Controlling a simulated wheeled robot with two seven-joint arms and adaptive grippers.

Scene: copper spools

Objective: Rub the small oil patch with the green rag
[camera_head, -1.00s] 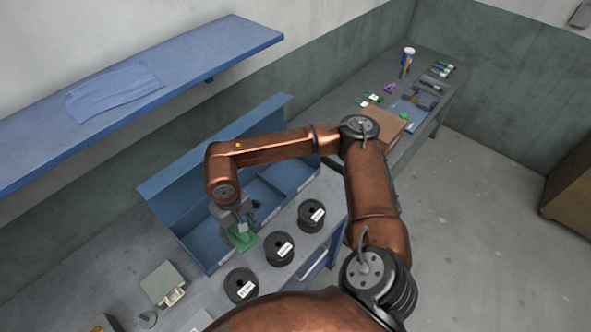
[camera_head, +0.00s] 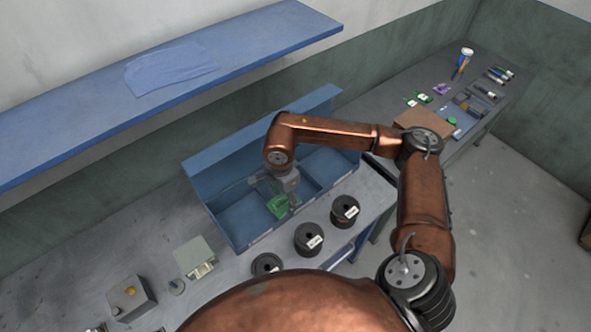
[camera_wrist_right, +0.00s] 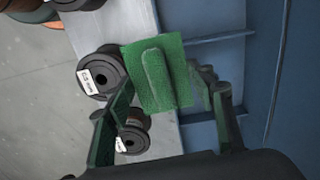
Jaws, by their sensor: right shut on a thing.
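The green rag (camera_head: 278,207) hangs in my right gripper (camera_head: 288,192), over the front part of the blue divided bin (camera_head: 222,179). In the right wrist view the rag (camera_wrist_right: 172,52) is a flat green square with a raised ridge, between the two fingers of the right gripper (camera_wrist_right: 163,85). The gripper is shut on it. I cannot tell whether the rag touches the bin. I cannot make out the oil patch; the rag or arm may hide it. My left gripper is not in view.
Several black spools (camera_head: 309,239) stand in a row in front of the bin. A pale square plate device (camera_head: 195,255) and a grey box with a knob (camera_head: 131,298) lie left. A blue shelf (camera_head: 60,125) with a blue cloth (camera_head: 170,66) overhangs the back. A side bench holds small items.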

